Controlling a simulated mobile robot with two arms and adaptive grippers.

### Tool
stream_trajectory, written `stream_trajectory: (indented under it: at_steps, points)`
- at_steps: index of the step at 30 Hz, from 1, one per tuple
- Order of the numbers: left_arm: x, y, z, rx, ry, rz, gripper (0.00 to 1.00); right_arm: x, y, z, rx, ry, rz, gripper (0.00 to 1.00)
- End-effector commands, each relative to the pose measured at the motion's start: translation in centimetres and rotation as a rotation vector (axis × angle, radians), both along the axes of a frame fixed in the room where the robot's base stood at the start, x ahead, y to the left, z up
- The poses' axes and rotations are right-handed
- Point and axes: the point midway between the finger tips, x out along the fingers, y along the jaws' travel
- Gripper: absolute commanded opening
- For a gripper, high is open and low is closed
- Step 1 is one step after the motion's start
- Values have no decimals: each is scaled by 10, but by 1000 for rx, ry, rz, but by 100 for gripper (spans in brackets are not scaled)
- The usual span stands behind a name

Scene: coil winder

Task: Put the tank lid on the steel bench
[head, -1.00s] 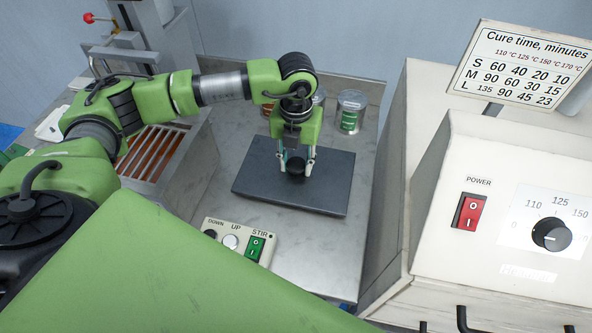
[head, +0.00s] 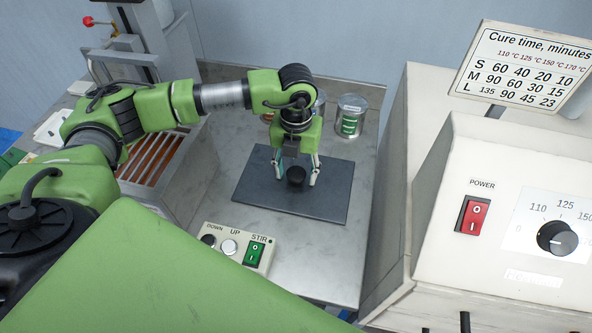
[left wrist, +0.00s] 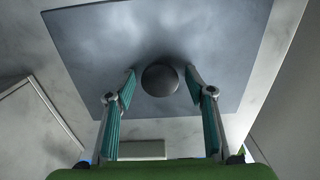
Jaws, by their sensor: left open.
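The tank lid (head: 328,190) is a dark grey rectangular plate with a round black knob (head: 296,175) in its middle. It lies flat on the steel bench (head: 310,255). My left gripper (head: 296,176) is over the lid, pointing down, with its fingers open on either side of the knob. In the left wrist view the knob (left wrist: 160,80) sits between the two fingertips (left wrist: 161,85), with a gap on each side, and the lid (left wrist: 100,45) spreads out beneath. My right gripper is not in view.
A tank (head: 187,190) with orange-brown slats stands open left of the lid. Metal cans (head: 350,116) stand behind the lid. A control box (head: 232,246) with a green STIR switch is in front. A white oven (head: 440,190) stands close on the right.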

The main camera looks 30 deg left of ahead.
Motion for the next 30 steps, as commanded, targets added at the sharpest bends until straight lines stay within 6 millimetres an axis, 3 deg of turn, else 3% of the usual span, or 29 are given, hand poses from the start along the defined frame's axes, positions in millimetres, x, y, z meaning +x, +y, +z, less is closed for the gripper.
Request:
stream_trajectory:
  at_steps: [15, 21, 30]
  points:
    - [1, 0, 104, 0, -2, 0, 49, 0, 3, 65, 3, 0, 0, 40]
    - [0, 0, 120, 0, 0, 0, 49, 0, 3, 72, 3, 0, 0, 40]
    - [0, 0, 120, 0, 0, 0, 49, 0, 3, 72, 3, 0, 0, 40]
